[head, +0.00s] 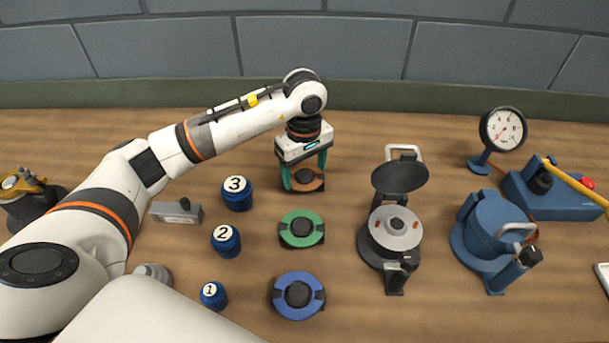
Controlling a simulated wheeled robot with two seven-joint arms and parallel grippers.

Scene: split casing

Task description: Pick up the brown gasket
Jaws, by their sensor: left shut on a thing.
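The brown gasket (313,184) is a ring around a dark round centre on a dark base, at the back of a column of three similar pieces. My left gripper (304,181) points down over it, its teal fingers at either side. The gripper is shut on the brown gasket, which appears still at its base; whether it is lifted at all I cannot tell. The gripper hides part of the ring. My right gripper is not in view.
A green gasket (288,233) and a blue gasket (283,302) lie in front. Blue cylinders numbered 3 (236,185), 2 (225,233) and 1 (209,291) stand left. An open casing (370,255), a blue casing (476,238) and a gauge (503,129) stand right.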

